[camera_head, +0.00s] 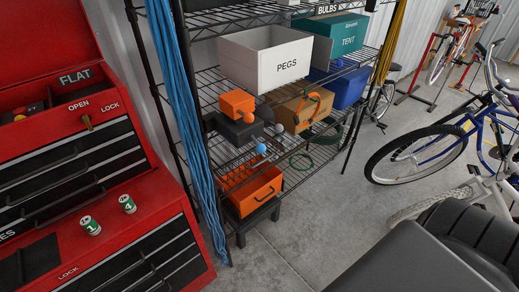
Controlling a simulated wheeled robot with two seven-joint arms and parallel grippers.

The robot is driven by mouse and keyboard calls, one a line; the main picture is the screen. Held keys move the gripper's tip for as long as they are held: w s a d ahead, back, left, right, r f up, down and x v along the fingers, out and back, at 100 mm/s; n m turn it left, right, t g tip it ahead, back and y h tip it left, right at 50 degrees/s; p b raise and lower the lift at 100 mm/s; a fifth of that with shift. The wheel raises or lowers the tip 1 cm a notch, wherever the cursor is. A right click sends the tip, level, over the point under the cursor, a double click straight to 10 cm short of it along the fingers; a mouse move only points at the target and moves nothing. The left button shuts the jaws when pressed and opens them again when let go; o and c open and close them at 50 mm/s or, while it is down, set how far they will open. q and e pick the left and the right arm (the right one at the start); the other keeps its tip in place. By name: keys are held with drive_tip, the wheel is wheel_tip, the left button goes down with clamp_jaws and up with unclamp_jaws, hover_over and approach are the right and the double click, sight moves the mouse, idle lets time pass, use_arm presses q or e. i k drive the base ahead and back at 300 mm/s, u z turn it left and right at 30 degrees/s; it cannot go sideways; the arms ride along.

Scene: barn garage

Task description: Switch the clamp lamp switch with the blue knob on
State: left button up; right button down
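A small blue ball-shaped knob (261,148) shows at the wire shelf rack, below and in front of a dark box (238,133). An orange knob (248,117) and a grey knob (279,128) are close to it. An orange block (237,103) sits on the dark box. I cannot clearly make out a clamp lamp or whether the switch is on or off. Neither of my grippers is in view, and nothing is seen touching the blue knob.
A red tool chest (150,215) stands at the left, beside hanging blue rope (181,110). The wire rack (213,85) holds a white PEGS bin (245,65) and a cardboard box (285,110). A blue bicycle (425,150) stands right; grey floor (335,205) lies between.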

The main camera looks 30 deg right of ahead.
sight(261, 148)
drive_tip(key=z, duration=2.4)
drive_tip(key=i, duration=2.85)
drive_tip(key=u, duration=3.2)
